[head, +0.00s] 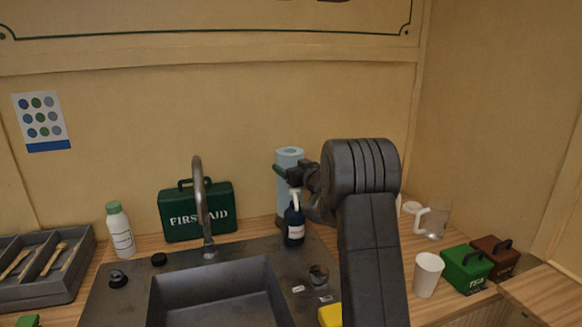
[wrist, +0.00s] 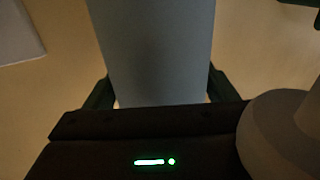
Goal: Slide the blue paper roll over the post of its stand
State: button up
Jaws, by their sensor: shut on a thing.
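The blue paper roll (head: 289,157) stands upright at the back of the counter, right of the first-aid case. It fills the upper middle of the wrist view (wrist: 155,50). My gripper (head: 287,171) is shut on the roll, with one dark finger on each side of it in the wrist view (wrist: 158,92). I cannot make out the stand or its post. The roll's lower end is partly hidden behind a dark blue pump bottle (head: 295,226), so I cannot tell whether it is around the post.
The tap (head: 199,195) and sink (head: 213,292) lie left of my arm. The green first-aid case (head: 190,219) and a white bottle (head: 119,232) stand behind the sink. A white cup (head: 428,274) and green tea box (head: 467,268) are at the right.

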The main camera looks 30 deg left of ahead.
jog(key=o, duration=1.4)
jog(key=b+v, duration=0.2)
jog(key=v, duration=1.2)
jog(key=shift+b, duration=0.3)
jog(key=shift+w+a, duration=0.15)
